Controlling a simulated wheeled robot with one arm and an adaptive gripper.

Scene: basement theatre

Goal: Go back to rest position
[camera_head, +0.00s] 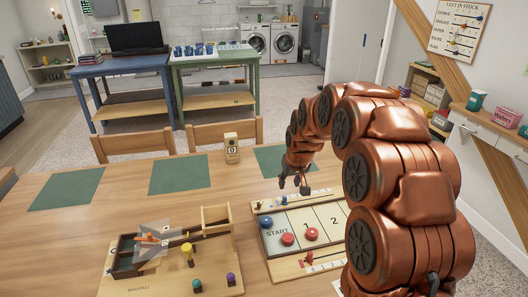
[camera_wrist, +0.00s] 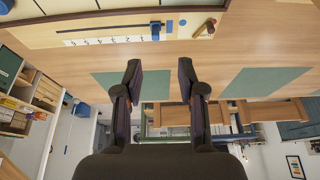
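My copper arm rises from the lower right of the head view and curves to the left. My gripper (camera_head: 295,184) hangs above the wooden table, over the far edge of the game board with START on it. In the wrist view my gripper (camera_wrist: 160,80) has its two dark fingers well apart. Nothing is between the fingers, so it is open and empty. The wrist view looks across the table upside down.
The START board (camera_head: 277,238) bears red and blue discs. A wooden tray (camera_head: 225,274) with pegs stands left of it. Chairs (camera_head: 135,145) line the far edge. Shelves stand at the right.

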